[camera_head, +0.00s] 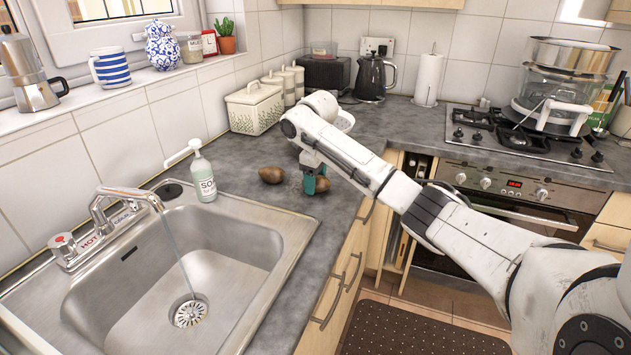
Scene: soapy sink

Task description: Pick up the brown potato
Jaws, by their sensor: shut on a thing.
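Two brown potatoes show on the grey worktop (240,174) to the right of the sink. One potato (271,175) lies free, left of my gripper. The other potato (322,184) is at my gripper (312,188), partly hidden by the green fingers. My gripper points down and is shut on this right-hand potato. I cannot tell whether that potato touches the worktop or is slightly lifted.
The steel sink (290,222) has water running from its tap (130,195). A soap bottle (202,177) stands behind the sink. A white bread bin (254,108), a black kettle (373,79) and a gas hob (530,135) stand further back. The worktop's front edge is close to my gripper.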

